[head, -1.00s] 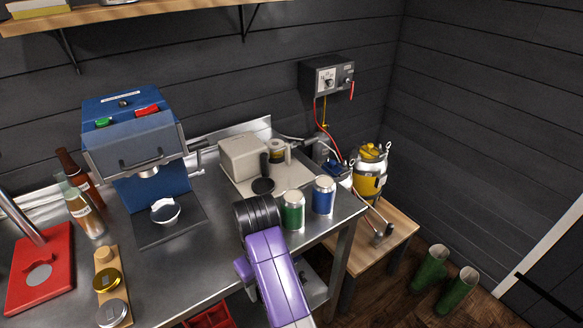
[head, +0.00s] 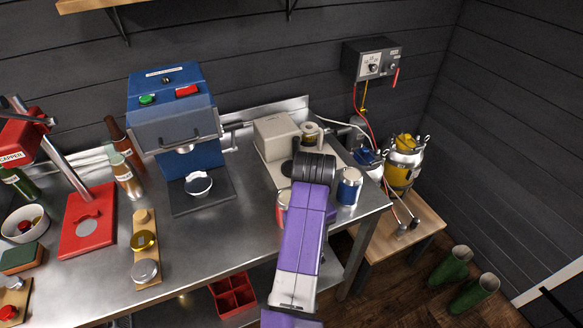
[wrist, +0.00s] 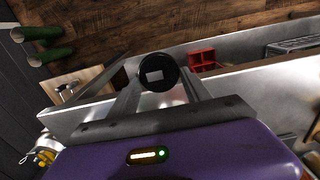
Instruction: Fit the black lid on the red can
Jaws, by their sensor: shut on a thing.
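My gripper (wrist: 160,85) is shut on the black lid (wrist: 158,72), a round dark disc with a pale square mark, held between the two fingers in the wrist view. In the head view my purple arm and black wrist hide the fingers and the lid. The red can (head: 281,215) stands on the steel bench, just left of my arm and partly covered by it. Its pale top shows and looks bare. The held lid is apart from the can as far as I can see, but its height above the bench is unclear.
A blue can (head: 349,187) stands right of my wrist near the bench's right end. A beige machine (head: 276,138) is behind, a blue machine (head: 180,120) to the left. A wooden strip (head: 146,222) holds metal discs. The bench (head: 215,240) is bare left of my arm.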

